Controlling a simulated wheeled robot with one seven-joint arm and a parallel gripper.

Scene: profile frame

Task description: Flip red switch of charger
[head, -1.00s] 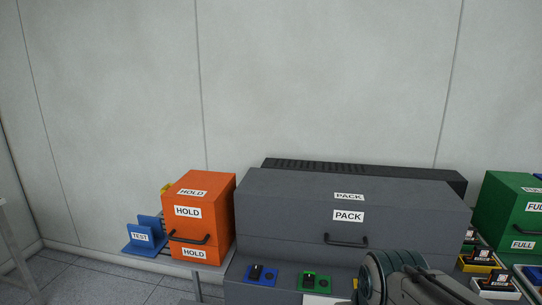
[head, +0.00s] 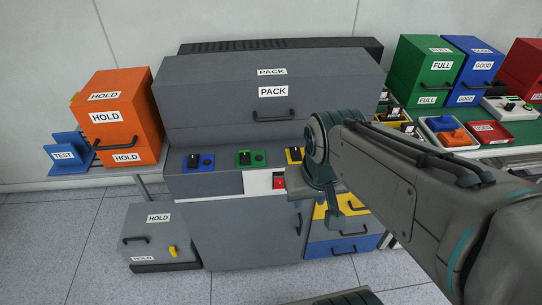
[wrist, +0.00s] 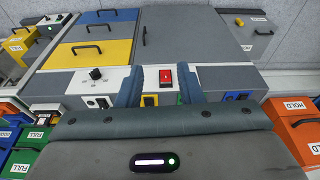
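The charger is a grey cabinet (head: 225,85) labelled PACK. On its front edge a white panel (head: 256,182) carries a red switch (head: 279,182). In the head view my gripper (head: 333,212) is to the right of the switch and partly hidden behind my arm. In the wrist view the switch (wrist: 166,77) shows between my two separated fingers (wrist: 160,88). The fingers are open, with nothing held. I cannot tell whether they touch the panel, or which way the switch is set.
Blue (head: 199,162), green (head: 251,158) and yellow (head: 295,155) sockets line the ledge left to right. A HOLD box (head: 160,236) stands on the floor at left. An orange HOLD box (head: 120,110) and green (head: 430,70) and blue (head: 474,70) boxes flank the cabinet.

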